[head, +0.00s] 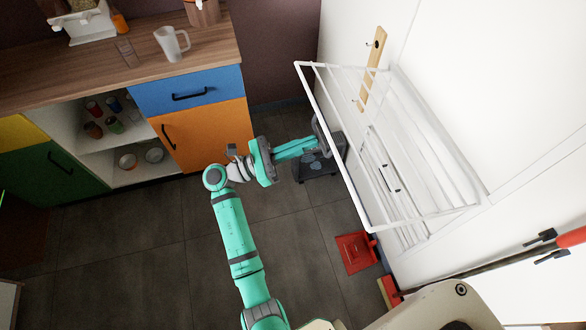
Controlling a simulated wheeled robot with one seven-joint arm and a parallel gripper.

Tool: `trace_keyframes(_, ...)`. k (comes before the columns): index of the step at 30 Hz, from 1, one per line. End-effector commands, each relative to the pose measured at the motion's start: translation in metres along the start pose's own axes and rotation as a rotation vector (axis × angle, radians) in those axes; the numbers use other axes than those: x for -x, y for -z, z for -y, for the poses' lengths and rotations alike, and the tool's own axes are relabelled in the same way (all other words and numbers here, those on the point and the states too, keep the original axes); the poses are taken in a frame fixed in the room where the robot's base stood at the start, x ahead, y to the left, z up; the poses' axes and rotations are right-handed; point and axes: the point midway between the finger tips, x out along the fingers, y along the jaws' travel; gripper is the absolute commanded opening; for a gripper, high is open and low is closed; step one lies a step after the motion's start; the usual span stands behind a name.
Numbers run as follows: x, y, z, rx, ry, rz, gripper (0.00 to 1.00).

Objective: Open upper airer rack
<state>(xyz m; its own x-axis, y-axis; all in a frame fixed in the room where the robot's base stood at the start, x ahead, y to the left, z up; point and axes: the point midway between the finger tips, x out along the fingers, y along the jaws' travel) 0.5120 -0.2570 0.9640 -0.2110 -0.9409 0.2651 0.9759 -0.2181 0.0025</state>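The white wire upper airer rack (333,137) is on the white wall at the right. Its long outer bar stands out from the wall, with side bars running back to it. A lower white rack section (408,232) shows behind and below it, close to the wall. My gripper (318,142) is at the end of my teal arm, just left of the upper rack's outer bar and over a dark box on the floor. Its fingers are small and blend with the dark box, so their opening and any contact with the rack are unclear.
A dark box (316,183) stands on the floor below my gripper. A red dustpan (356,253) lies near the wall. A wooden hook board (373,62) hangs above the rack. A counter with an orange door (210,138) stands at the left. Grey floor is clear between.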

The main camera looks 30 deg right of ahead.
Motion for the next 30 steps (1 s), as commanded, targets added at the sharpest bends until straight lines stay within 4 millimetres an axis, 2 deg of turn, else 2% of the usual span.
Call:
trace_keyframes(1,-0.009,0.002,0.002,0.004,0.012,-0.010,0.00)
trace_keyframes(3,-0.011,0.001,0.003,0.007,0.014,-0.014,0.00)
trace_keyframes(17,-0.011,0.007,0.003,0.011,0.019,-0.016,0.00)
trace_keyframes(23,0.010,0.026,0.002,0.013,0.017,-0.014,0.00)
trace_keyframes(24,0.017,0.032,0.002,0.013,0.015,-0.013,0.00)
trace_keyframes(30,0.062,0.031,0.000,0.009,0.011,-0.012,0.00)
